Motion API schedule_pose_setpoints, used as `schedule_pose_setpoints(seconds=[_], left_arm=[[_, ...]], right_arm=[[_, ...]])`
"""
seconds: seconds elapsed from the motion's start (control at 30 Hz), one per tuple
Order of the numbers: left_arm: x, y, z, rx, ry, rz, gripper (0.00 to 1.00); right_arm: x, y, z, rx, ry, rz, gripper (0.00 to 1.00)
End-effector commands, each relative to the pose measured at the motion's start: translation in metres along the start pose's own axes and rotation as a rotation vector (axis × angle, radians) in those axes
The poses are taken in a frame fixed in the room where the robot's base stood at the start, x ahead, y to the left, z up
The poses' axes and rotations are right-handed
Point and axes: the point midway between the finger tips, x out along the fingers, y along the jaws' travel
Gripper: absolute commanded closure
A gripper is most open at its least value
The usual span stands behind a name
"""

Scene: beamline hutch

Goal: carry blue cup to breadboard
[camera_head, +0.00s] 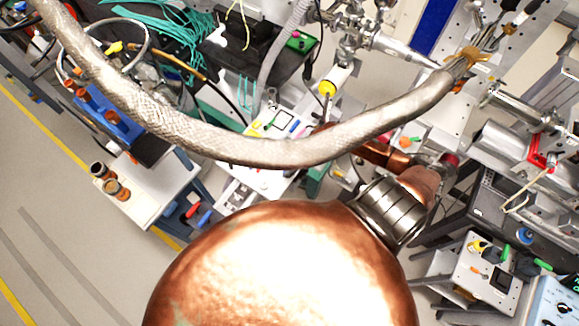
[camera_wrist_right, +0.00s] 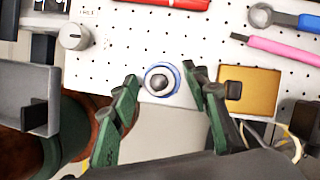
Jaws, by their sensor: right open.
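In the right wrist view my right gripper (camera_wrist_right: 161,80) has its two green fingers spread apart and holds nothing. Between and just beyond the fingertips is a round thing with a blue rim (camera_wrist_right: 162,82), a pale ring and a dark centre. It may be the blue cup seen from above, but I cannot tell for sure. It is by the edge of a white board with a grid of holes (camera_wrist_right: 125,40), which may be the breadboard. In the head view a large copper vessel and a braided hose hide much of the middle. I cannot make out my left gripper there.
In the wrist view a gold block (camera_wrist_right: 249,92), a pink-handled tool (camera_wrist_right: 275,47), a blue wrench (camera_wrist_right: 290,18) and a grey knob (camera_wrist_right: 74,36) surround the fingers. In the head view the copper vessel (camera_head: 285,270) and braided hose (camera_head: 240,145) fill the near space.

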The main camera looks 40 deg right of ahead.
Motion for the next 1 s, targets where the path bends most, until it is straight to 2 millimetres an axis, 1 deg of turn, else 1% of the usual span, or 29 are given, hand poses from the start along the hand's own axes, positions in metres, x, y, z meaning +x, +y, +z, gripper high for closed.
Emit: schedule_pose_setpoints(seconds=[0.17, 0.27, 0.37, 0.6, 0.7, 0.83, 1.0], left_arm=[[-0.001, 0.0, 0.0, 0.0, 0.0, 0.0, 0.6], [0.0, 0.0, 0.0, 0.0, 0.0, 0.0, 0.6], [0.003, 0.0, 0.0, 0.0, 0.0, 0.0, 0.6], [0.014, 0.0, 0.002, 0.0, -0.001, 0.0, 0.6], [0.017, 0.0, 0.002, 0.0, -0.001, 0.0, 0.6], [0.02, 0.0, 0.003, 0.001, -0.001, 0.0, 0.6], [0.021, 0.0, 0.003, 0.0, -0.001, 0.0, 0.6]], right_arm=[[-0.001, 0.0, 0.001, 0.0, 0.0, 0.0, 0.58], [-0.007, -0.001, 0.0, -0.001, 0.001, -0.002, 0.58], [-0.022, -0.001, -0.001, -0.004, 0.003, -0.002, 0.58], [-0.072, -0.001, -0.002, -0.005, 0.004, -0.002, 0.58], [-0.091, -0.001, -0.001, -0.002, 0.003, -0.002, 0.58], [-0.109, -0.001, -0.001, -0.002, 0.002, -0.001, 0.58], [-0.121, 0.0, 0.0, 0.0, 0.0, 0.0, 0.58]])
